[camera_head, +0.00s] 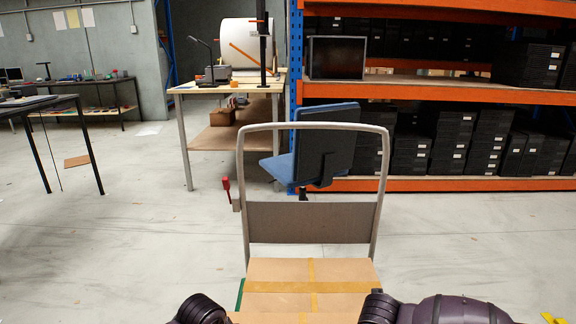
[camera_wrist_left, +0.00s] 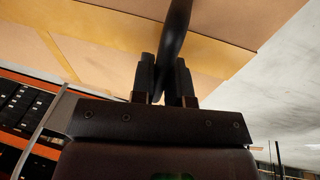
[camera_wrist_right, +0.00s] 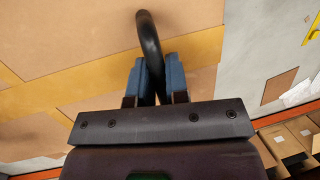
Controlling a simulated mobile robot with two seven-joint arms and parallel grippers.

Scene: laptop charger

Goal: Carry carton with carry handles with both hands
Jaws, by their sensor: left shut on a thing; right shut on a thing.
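The carton (camera_head: 312,274) is a brown box with yellow tape, seen at the bottom middle of the head view. In the left wrist view, the carton (camera_wrist_left: 110,50) shows a black handle (camera_wrist_left: 176,30), and my left gripper (camera_wrist_left: 163,75) is shut on it. In the right wrist view, the carton (camera_wrist_right: 80,35) shows another black handle (camera_wrist_right: 149,38), and my right gripper (camera_wrist_right: 157,75) is shut on that one. Only dark parts of my arms show at the bottom of the head view; both grippers are hidden there. What is under the carton is hidden.
A trolley's grey push frame (camera_head: 312,222) stands just beyond the carton. Behind it are a blue chair (camera_head: 325,145), orange shelving (camera_head: 440,185) with black boxes, and a workbench (camera_head: 185,150). The floor (camera_head: 130,245) to the left is mostly clear.

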